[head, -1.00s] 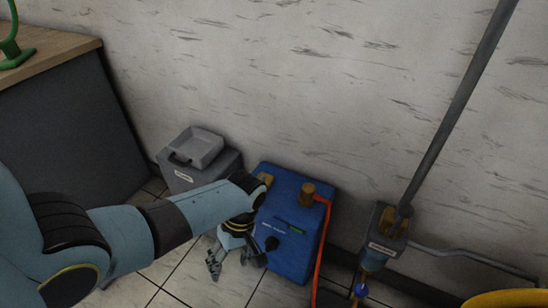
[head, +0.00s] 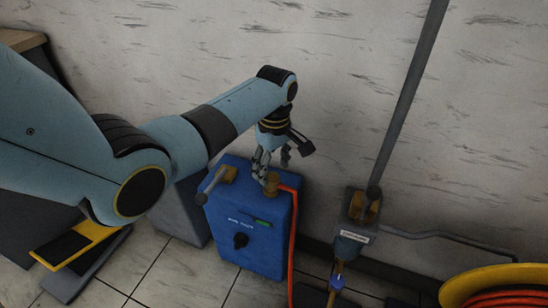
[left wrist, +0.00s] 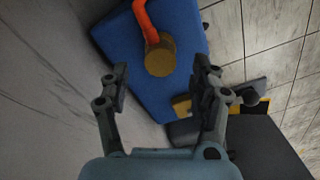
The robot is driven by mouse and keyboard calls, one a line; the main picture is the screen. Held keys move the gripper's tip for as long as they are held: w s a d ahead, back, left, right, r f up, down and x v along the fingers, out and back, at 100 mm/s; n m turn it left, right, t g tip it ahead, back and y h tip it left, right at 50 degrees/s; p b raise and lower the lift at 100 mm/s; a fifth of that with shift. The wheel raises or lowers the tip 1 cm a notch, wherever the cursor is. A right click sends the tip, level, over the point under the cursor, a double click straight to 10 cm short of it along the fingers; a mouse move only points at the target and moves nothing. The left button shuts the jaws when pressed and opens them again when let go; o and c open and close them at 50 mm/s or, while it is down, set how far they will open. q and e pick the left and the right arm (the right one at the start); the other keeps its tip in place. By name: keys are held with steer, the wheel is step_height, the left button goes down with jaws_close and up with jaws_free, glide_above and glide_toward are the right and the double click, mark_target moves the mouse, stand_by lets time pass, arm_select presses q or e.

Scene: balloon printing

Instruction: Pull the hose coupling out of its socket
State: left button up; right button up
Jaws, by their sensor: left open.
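The hose coupling is a short brass cylinder (head: 272,184) on top of the blue box (head: 250,225), with an orange-red hose (head: 294,230) leading from it down the box's right side. In the left wrist view the coupling (left wrist: 159,57) shows its round end between the fingers, with the hose leaving it toward the top. My left gripper (head: 268,168) points down just above the coupling. Its fingers (left wrist: 160,75) are open and apart from the coupling, one on either side in the wrist view. The socket under the coupling is hidden.
A brass fitting with a grey handle (head: 212,182) stands on the box's left top. A grey valve block (head: 353,237) with a pole (head: 408,100) stands right. A yellow reel (head: 490,282) with orange hose is at lower right. The wall is close behind.

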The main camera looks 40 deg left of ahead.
mark_target(273, 176)
arm_select(q)
steer(key=shift+s+f+b, duration=0.1)
steer(key=shift+f+b, duration=0.65)
steer(key=shift+f, duration=1.25)
arm_select(e)
steer(key=shift+w+d+f, duration=0.15)
steer(key=shift+w+f, duration=0.25)
steer(key=shift+f, duration=0.25)
arm_select(q)
jaws_close()
steer(key=shift+r+p, duration=3)
steer(key=shift+r, duration=0.05)
arm_select(e)
step_height(273, 176, up, 6)
steer(key=w, duration=0.2)
steer(key=shift+w+t, duration=0.3)
